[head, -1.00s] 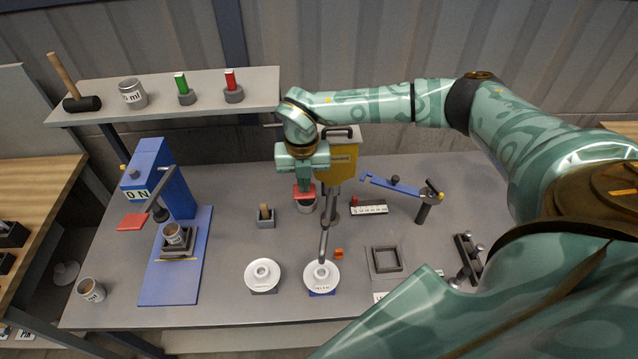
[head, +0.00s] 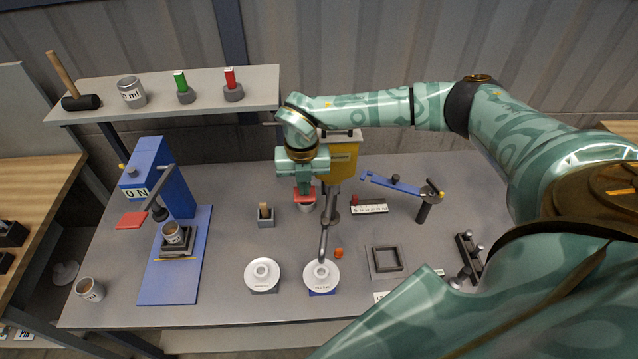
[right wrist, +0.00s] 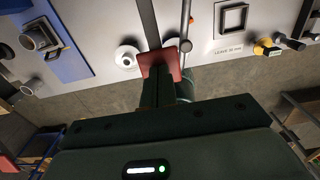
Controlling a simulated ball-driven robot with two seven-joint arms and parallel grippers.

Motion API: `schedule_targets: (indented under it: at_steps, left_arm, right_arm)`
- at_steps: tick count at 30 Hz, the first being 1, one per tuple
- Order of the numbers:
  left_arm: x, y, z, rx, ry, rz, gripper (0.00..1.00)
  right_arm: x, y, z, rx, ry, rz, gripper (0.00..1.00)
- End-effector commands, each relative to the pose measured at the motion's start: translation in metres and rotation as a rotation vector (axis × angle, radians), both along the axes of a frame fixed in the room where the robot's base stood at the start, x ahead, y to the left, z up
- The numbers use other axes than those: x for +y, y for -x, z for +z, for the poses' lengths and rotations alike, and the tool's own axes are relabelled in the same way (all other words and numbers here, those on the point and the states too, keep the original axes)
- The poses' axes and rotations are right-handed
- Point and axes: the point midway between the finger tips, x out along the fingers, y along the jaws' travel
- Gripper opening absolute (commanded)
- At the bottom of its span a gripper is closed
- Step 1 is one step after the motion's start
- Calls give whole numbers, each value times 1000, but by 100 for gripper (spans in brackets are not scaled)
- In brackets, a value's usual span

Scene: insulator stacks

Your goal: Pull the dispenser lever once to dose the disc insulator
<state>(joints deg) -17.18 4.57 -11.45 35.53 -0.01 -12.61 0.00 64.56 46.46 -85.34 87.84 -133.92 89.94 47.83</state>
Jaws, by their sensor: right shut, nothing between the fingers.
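The dispenser (head: 344,166) is a yellow hopper with a grey column and a spout arm reaching forward. Its lever ends in a red pad (head: 305,195), which also shows in the right wrist view (right wrist: 160,62). My right gripper (head: 303,187) is shut and empty, with its fingertips just above the pad. They look to be at or against it; contact is hard to tell. A white disc insulator (head: 322,278) stands under the spout on a blue base. A second white disc (head: 262,275) stands to its left. My left gripper is not in view.
A blue press (head: 160,185) with a red handle pad stands at the left. A blue lever on a post (head: 424,206) and a square frame (head: 387,259) are at the right. A small block holder (head: 265,216) is left of the lever. A shelf with a mallet is behind.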

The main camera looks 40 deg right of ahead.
Motion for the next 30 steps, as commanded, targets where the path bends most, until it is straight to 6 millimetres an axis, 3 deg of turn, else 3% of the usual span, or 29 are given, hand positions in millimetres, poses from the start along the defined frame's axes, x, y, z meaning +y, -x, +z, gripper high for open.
schedule_targets:
  at_steps: [30]
  left_arm:
    - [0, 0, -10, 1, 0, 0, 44]
  right_arm:
    - [2, 3, -23, 1, 0, 0, 0]
